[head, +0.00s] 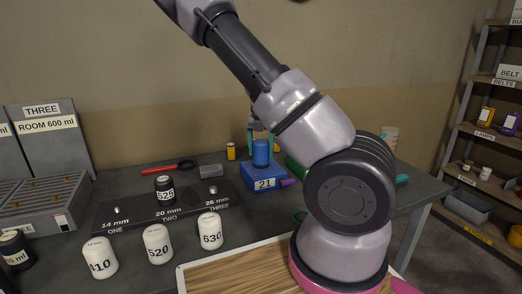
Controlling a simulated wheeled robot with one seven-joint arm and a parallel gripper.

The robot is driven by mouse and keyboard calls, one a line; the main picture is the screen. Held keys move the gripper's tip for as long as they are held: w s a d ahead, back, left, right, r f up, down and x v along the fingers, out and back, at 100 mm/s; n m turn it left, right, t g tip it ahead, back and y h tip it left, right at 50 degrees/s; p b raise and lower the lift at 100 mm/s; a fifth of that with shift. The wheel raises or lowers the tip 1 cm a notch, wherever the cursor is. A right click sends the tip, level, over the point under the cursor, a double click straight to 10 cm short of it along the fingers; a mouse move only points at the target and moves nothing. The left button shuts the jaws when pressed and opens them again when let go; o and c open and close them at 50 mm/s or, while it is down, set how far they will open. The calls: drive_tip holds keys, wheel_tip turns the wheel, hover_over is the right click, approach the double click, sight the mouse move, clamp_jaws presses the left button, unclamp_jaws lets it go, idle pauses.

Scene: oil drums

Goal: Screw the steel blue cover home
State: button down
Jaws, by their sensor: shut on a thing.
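The steel blue cover (260,153) is a short upright cylinder standing on top of a blue block labelled 21 (264,184), toward the back of the table. My gripper (261,141) comes down from above with its teal fingers on either side of the cover's upper part, and it is shut on the cover. The thread under the cover is hidden, so I cannot tell how far it is seated. My arm crosses the picture and hides part of the table to the right.
White bottles (157,244) stand in front. A magnifier with a red handle (160,169), a grey block (210,171) and a yellow can (231,151) lie left of the block. A purple item (288,182) is close at its right.

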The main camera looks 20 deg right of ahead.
drive_tip(key=m, duration=0.5)
unclamp_jaws()
drive_tip(key=n, duration=1.2)
drive_tip(key=shift+n, duration=0.4)
drive_tip(key=n, duration=0.9)
drive_tip(key=shift+d+n, duration=0.1)
drive_tip(key=shift+n, duration=0.2)
drive_tip(key=n, duration=0.3)
